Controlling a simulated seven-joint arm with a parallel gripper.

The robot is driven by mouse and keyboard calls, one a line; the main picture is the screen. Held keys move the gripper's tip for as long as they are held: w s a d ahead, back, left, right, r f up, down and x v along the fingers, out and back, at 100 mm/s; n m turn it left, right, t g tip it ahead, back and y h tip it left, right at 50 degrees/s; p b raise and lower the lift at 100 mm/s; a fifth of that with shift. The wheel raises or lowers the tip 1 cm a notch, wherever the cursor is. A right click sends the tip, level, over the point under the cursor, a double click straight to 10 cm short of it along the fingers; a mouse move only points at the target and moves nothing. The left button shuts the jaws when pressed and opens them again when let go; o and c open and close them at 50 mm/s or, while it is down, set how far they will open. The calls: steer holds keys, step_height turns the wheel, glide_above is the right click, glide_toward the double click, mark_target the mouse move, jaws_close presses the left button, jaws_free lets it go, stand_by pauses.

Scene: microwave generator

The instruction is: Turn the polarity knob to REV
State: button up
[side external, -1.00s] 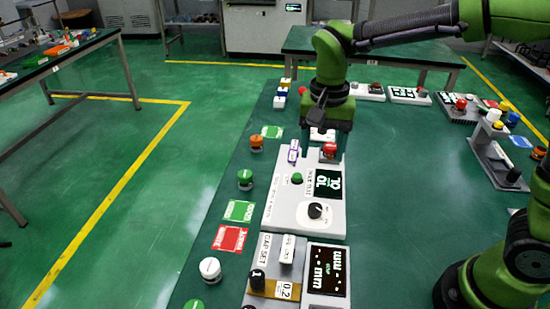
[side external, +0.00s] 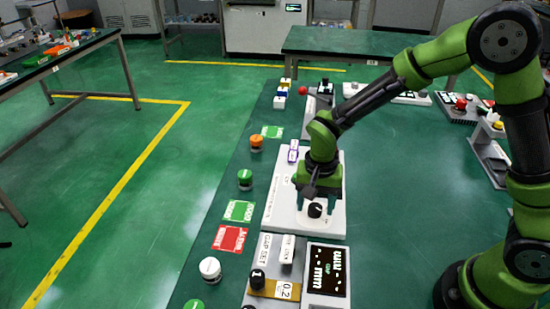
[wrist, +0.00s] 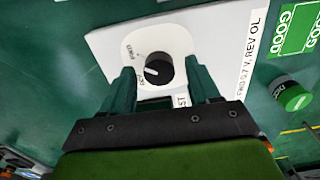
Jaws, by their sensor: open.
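The black polarity knob (side external: 316,210) with a white pointer line sits on a white dial plate near the front end of a white test panel (side external: 285,218). In the wrist view the knob (wrist: 159,69) is centred and its pointer lies toward the lower left; the small labels beside it are too blurred to read surely. My gripper (side external: 316,204) is over the panel, pointing down. In the wrist view my gripper (wrist: 159,67) is open, one finger on each side of the knob. I cannot tell whether the fingers touch it. My arm hides the panel's display.
A gap-set unit (side external: 272,258) with a dark display (side external: 327,270) stands just in front of the panel.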

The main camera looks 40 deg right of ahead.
steer(key=shift+c, duration=0.2)
steer(key=c, duration=1)
steer(key=n, duration=0.6)
steer(key=shift+a+n, duration=0.1)
steer(key=shift+n, duration=0.2)
steer(key=n, duration=0.3)
steer(key=shift+n, duration=2.2)
